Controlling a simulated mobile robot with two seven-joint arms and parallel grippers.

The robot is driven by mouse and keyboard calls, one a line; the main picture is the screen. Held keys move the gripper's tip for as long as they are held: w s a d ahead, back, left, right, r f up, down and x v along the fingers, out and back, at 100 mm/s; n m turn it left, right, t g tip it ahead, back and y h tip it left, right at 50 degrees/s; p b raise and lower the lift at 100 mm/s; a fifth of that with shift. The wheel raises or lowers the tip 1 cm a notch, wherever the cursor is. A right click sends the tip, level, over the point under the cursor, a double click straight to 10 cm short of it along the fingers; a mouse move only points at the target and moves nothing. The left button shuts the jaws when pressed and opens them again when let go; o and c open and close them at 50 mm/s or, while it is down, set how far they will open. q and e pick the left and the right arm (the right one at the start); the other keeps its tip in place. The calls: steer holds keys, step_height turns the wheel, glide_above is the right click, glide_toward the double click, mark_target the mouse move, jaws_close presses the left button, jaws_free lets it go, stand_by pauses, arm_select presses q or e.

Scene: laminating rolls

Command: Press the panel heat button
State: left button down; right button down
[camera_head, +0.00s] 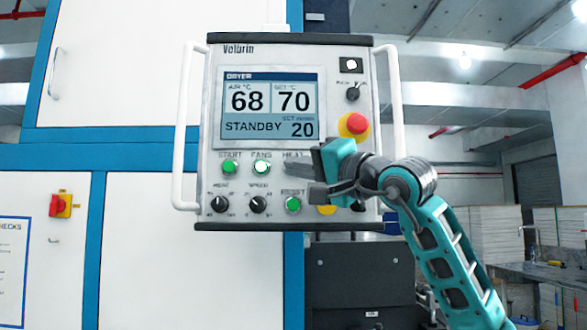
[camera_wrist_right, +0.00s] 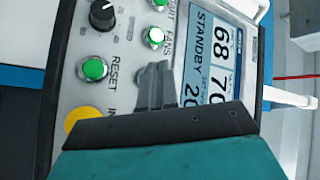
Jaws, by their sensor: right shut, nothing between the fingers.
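The control panel (camera_head: 292,215) is a white box with a screen, on the front of the machine. Its HEAT label (camera_head: 296,155) shows in the head view, right of the lit green FANS button (camera_head: 261,167). The button under the HEAT label is hidden behind my right gripper (camera_head: 287,166). The gripper is shut and empty, its fingertips in front of that spot; I cannot tell whether they touch it. In the right wrist view the closed fingers (camera_wrist_right: 155,78) lie over the panel beside the FANS button (camera_wrist_right: 153,38). My left gripper is not in view.
The screen (camera_head: 268,106) reads 68, 70, STANDBY and 20. A red emergency stop (camera_head: 354,124) sits above my right gripper. The green START (camera_head: 230,167) and RESET (camera_head: 293,204) buttons and black knobs (camera_head: 219,204) are near. White handles (camera_head: 186,125) flank the panel.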

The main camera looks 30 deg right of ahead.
steer(key=shift+s+a, duration=0.1)
steer(key=s+a, duration=0.1)
steer(key=s, duration=0.1)
steer(key=s+a, duration=0.1)
steer(key=s, duration=0.1)
steer(key=shift+s+a+b, duration=0.1)
steer(key=shift+a+b, duration=0.2)
stand_by(0.9)
